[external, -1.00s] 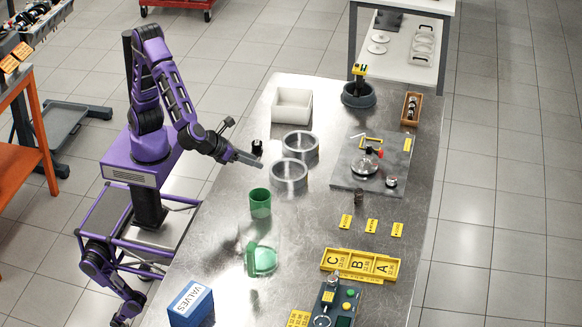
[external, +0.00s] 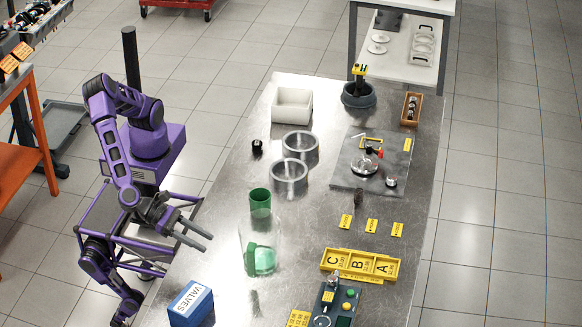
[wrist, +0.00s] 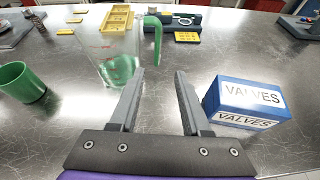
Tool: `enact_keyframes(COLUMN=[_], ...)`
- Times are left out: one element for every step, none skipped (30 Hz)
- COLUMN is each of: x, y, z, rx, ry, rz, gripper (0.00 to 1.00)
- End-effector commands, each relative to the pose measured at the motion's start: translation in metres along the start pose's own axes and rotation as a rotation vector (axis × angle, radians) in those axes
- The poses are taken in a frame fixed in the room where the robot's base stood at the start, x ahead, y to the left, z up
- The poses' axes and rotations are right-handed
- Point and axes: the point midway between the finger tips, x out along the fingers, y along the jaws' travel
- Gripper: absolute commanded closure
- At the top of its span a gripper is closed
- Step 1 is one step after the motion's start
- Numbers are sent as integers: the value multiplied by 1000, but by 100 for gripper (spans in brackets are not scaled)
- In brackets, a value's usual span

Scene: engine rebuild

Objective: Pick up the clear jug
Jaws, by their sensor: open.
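The clear jug (wrist: 108,62) stands on the metal table in the wrist view, see-through with faint red markings and a green handle (wrist: 155,40) on its right side.
A blue and white VALVES box (wrist: 245,100) stands close to the right of my fingers. A green cup (wrist: 20,82) stands left of the jug. Yellow lettered trays (external: 359,264) and a device with buttons (external: 335,302) lie beyond. Bare table lies between gripper and jug.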

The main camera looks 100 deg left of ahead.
Motion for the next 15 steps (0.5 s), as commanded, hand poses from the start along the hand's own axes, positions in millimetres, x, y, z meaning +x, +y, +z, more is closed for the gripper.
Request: enact_keyframes(x=[13, 20, 29, 36, 42, 51, 58, 64, 73, 78, 83, 89, 93, 96, 100], y=[2, 2, 2, 2, 2, 2, 2, 2, 2, 3, 2, 2, 2, 2, 2], z=[-1, -1, -1, -1, -1, -1, -1, -1, 0, 0, -1, 0, 0, 0, 0], rx=[0, 0, -1, -1, -2, -2, -1, 0, -1, -2, -2, -3, -3, -2, -2], ry=[-2, -2, -1, -1, -1, 0, -1, -1, -1, 0, 0, 0, 0, 0, 0], rz=[5, 6, 6, 6, 6, 6, 6, 6, 6, 6, 5, 5, 5, 4, 4], gripper=[53, 53, 53, 53, 53, 53, 53, 53, 53, 53, 53, 53, 53, 53, 53])
